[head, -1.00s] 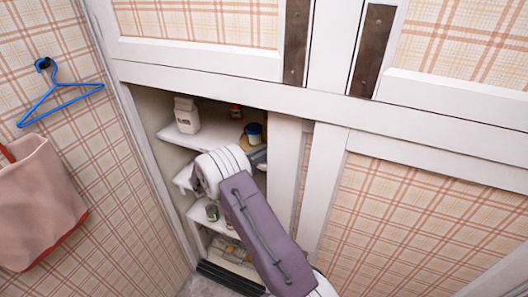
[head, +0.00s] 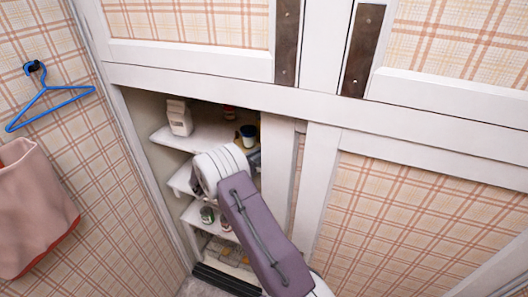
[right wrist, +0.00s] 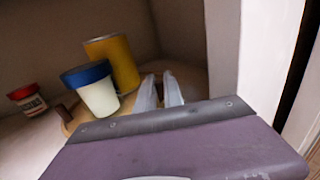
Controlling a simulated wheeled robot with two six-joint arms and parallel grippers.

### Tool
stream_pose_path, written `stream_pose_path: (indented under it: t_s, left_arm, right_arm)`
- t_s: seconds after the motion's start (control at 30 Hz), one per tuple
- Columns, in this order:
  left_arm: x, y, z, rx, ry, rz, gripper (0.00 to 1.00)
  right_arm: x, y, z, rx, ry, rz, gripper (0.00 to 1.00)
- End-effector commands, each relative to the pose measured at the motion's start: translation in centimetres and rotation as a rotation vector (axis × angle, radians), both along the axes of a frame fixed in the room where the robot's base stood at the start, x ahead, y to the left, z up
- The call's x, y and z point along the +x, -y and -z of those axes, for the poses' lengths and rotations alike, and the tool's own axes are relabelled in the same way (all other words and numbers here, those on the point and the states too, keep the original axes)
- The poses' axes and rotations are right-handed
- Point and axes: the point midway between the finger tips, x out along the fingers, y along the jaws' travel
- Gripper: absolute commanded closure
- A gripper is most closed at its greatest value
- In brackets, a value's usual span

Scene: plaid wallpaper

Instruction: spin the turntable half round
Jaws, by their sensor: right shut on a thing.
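The turntable (right wrist: 80,121) is a tan round disc on a cupboard shelf, partly hidden by my right arm. On it stand a white tub with a blue lid (right wrist: 97,92) and a yellow can (right wrist: 112,62). The tub also shows in the head view (head: 248,137). A brown peg (right wrist: 64,112) stands up at the disc's left edge. My right gripper (right wrist: 160,88) reaches over the disc, right of the tub and can. Its fingers are shut on a small brown thing, probably another peg, mostly hidden between them. My left gripper is not in view.
A white carton (head: 179,117) stands on the shelf's left. A red-lidded jar (right wrist: 27,98) stands left of the disc. A white cupboard post (head: 281,165) is close on my arm's right. Lower shelves hold several jars. A blue hanger (head: 45,98) and pink bag (head: 35,212) hang left.

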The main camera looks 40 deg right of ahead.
Motion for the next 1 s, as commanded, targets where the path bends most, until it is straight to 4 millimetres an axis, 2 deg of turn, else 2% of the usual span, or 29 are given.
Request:
stream_pose_path:
  t_s: [0.23,0.27,0.3,0.33,0.63,0.73,1.0]
  left_arm:
    - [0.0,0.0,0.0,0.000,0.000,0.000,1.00]
    - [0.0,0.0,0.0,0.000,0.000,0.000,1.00]
    - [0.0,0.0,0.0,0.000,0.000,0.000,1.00]
    - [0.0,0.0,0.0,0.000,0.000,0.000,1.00]
    - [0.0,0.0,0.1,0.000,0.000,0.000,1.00]
    - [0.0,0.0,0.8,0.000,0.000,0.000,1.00]
    - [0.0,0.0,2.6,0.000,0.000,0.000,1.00]
  right_arm:
    - [-0.1,0.0,0.0,0.001,-0.001,0.002,1.00]
    - [-0.1,0.0,0.0,0.001,-0.001,0.002,0.80]
    - [0.0,0.0,0.0,0.001,-0.001,0.002,0.69]
    - [0.0,0.0,0.0,0.001,-0.001,0.002,0.67]
    - [0.0,-0.2,0.1,0.000,0.000,0.000,0.67]
    - [0.1,-1.5,0.3,0.000,0.001,-0.004,0.67]
    - [0.0,-7.3,0.3,0.000,0.001,-0.003,0.67]
